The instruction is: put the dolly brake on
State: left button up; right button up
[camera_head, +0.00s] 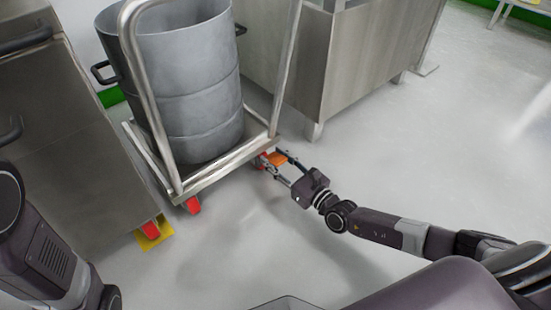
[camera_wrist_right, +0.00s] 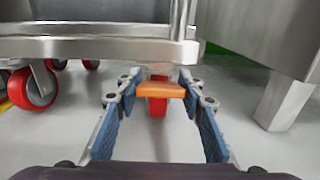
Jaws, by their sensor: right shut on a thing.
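The dolly (camera_head: 228,163) is a steel frame with a tall push handle and red wheels, and it carries a large grey drum (camera_head: 190,85). The orange brake pedal (camera_head: 277,158) sticks out at the dolly's near right corner, above a red caster wheel (camera_wrist_right: 158,108). My right gripper (camera_head: 274,160) reaches it from the lower right and is shut on the pedal, one finger on each side. The right wrist view shows the pedal (camera_wrist_right: 160,90) between the fingertips, just below the dolly's edge (camera_wrist_right: 110,48). My left arm shows at the lower left, but its gripper is out of view.
A steel unit on legs (camera_head: 335,60) stands behind and right of the dolly. The floor (camera_head: 430,160) to the right is clear.

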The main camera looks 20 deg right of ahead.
jog(key=shift+f, duration=0.15)
jog(key=shift+d+t, duration=0.15)
jog(key=shift+t, duration=0.25)
jog(key=shift+f+t+y, duration=0.3)
jog(key=shift+t+y, duration=0.1)
jog(key=shift+t, duration=0.4)
jog(key=shift+s, duration=0.1)
jog(key=o, duration=1.2)
jog(key=shift+c, duration=0.2)
